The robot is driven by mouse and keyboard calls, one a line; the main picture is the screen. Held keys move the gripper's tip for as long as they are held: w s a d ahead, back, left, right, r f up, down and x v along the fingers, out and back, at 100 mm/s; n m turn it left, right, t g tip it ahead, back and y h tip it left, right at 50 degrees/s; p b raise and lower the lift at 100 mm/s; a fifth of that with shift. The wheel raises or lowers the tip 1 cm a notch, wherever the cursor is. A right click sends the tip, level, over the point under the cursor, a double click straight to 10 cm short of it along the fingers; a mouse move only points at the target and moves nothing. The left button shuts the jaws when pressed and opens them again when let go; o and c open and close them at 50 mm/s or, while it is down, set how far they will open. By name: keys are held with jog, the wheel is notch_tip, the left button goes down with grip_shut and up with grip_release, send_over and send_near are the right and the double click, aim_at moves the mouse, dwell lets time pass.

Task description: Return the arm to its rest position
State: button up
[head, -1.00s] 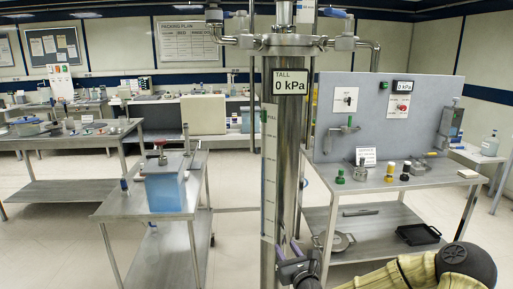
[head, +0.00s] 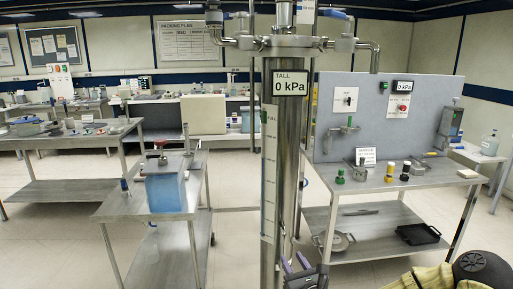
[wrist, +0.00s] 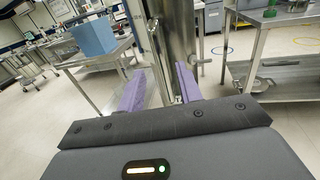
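My gripper (head: 295,263) shows at the bottom centre of the head view, in front of the lower part of the tall steel column (head: 290,150). In the wrist view my gripper's two purple fingers (wrist: 159,88) stand apart with nothing between them. The column (wrist: 180,35) rises beyond the fingertips there; I cannot tell how near it is. My arm, in a yellowish ribbed sleeve with a dark joint, shows at the lower right of the head view.
A steel cart (head: 125,208) with a blue tank (head: 165,190) stands left of the column. A steel bench (head: 430,178) with a grey panel (head: 350,105), bottles and fittings stands to the right. Open floor (head: 60,245) lies at lower left.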

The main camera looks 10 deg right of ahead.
jog(key=shift+s, duration=0.2)
jog(key=s+a+f+n+g+y+p, duration=0.1)
jog(key=s+a+f+n+g+p, duration=0.2)
jog(key=n, duration=0.6)
jog(key=s+a+f+n+g+p, duration=0.1)
jog(key=s+a+n+g+p, duration=0.2)
jog(key=n+g, duration=0.45)
jog(key=s+d+r+n+g+h+p, duration=0.2)
jog(key=s+r+n, duration=0.5)
jog(key=s+n, duration=0.1)
jog(key=s+d+r+n+g+h+p, duration=0.2)
jog(key=s+r+n+p, duration=0.1)
jog(key=s+r+n, duration=0.4)
jog(key=shift+s+d+r+n, duration=0.3)
jog(key=shift+s+n, duration=0.15)
jog(key=shift+n, duration=0.7)
jog(key=shift+g, duration=0.25)
